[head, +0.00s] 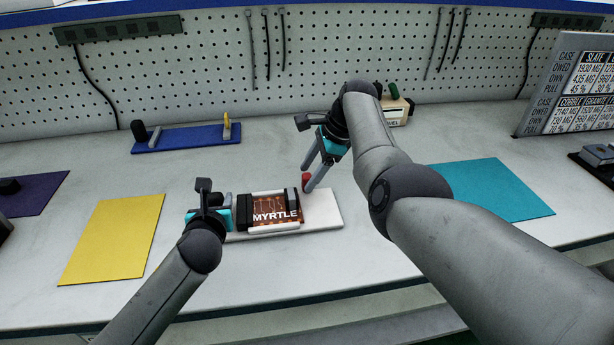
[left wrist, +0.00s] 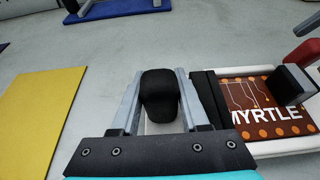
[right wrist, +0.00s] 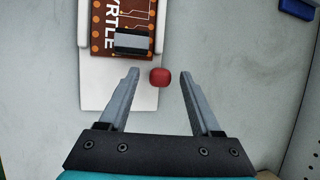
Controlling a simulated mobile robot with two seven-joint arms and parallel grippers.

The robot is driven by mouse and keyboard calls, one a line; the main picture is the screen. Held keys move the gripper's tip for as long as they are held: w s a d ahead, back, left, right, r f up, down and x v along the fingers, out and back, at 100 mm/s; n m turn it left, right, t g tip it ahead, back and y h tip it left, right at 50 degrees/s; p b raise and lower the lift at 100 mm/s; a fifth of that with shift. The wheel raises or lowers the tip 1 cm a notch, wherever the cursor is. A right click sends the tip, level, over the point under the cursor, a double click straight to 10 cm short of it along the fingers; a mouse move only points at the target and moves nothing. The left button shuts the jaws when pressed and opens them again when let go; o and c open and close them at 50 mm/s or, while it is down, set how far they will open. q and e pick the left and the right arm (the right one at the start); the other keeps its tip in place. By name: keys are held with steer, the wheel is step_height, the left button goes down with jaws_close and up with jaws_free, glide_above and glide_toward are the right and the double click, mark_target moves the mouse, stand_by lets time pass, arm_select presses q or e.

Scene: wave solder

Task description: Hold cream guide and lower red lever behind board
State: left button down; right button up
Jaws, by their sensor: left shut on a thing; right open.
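The cream guide (head: 328,217) lies on the bench as a pale base with rails. It holds a brown board (head: 275,212) marked MYRTLE. A black grip (left wrist: 160,92) stands at the guide's left end. My left gripper (head: 229,208) is shut on this black grip, with a finger on each side in the left wrist view. The red lever's rounded knob (head: 306,180) shows behind the board's right end. My right gripper (right wrist: 159,73) is open, and the red knob (right wrist: 160,77) appears between its fingertips. Contact there cannot be told. The lever's lower part is hidden.
A dark block (head: 291,196) sits over the board's right end. A blue fixture (head: 187,138) stands behind left, and a cream box (head: 397,112) behind my right arm. Yellow (head: 112,238) and teal (head: 500,190) mats lie flat at either side. A pegboard (head: 330,50) closes the back.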

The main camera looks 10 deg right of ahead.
steer(key=shift+x, duration=0.85)
steer(key=shift+c, duration=0.2)
jaws_close()
